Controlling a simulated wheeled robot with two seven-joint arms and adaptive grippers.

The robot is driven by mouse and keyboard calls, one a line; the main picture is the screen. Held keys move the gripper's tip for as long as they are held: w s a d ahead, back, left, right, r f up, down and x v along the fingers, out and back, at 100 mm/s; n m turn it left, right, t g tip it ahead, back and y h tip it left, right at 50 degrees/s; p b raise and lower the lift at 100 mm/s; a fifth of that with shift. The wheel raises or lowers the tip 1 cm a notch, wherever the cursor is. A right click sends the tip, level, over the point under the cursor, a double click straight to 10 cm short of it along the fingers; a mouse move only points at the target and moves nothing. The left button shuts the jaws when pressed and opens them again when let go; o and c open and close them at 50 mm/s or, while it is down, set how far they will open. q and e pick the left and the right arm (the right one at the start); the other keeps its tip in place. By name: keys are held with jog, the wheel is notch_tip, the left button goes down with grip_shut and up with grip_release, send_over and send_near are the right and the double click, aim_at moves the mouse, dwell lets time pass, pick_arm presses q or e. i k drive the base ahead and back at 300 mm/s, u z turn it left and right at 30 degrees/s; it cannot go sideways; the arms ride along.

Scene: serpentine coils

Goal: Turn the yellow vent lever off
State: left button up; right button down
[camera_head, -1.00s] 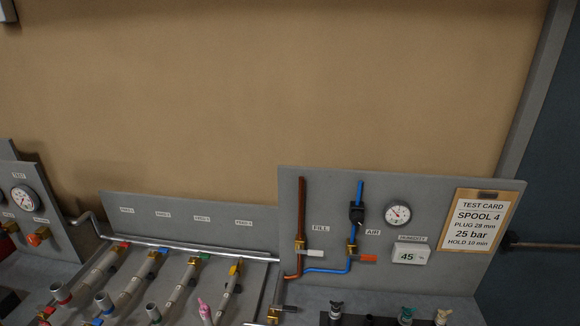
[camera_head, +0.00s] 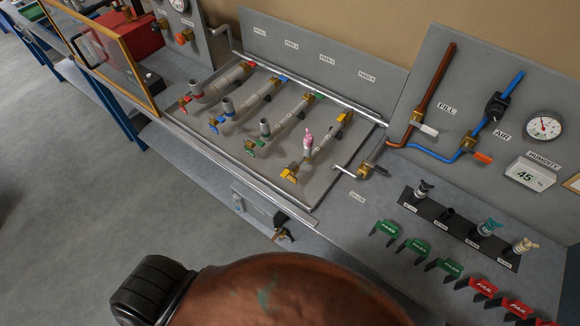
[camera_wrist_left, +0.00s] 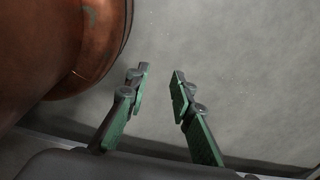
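A yellow lever (camera_head: 290,173) sits on the brass valve at the near end of the rightmost spool (camera_head: 326,137). Another yellow lever (camera_head: 345,118) is at that spool's far end; I cannot tell by label which is the vent. A pink fitting (camera_head: 308,142) stands upright on the same spool. My left gripper (camera_wrist_left: 160,88) shows only in its wrist view, open and empty over bare grey floor, with no lever near its fingers. My right gripper is not in view.
Red (camera_head: 184,102), blue (camera_head: 214,122) and green (camera_head: 250,145) levers are on the neighbouring spools. Green and red tags (camera_head: 386,228) lie at the right. Grey floor (camera_head: 75,200) is free at left.

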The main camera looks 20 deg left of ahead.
aim_at(285, 173)
jog(key=u, duration=0.8)
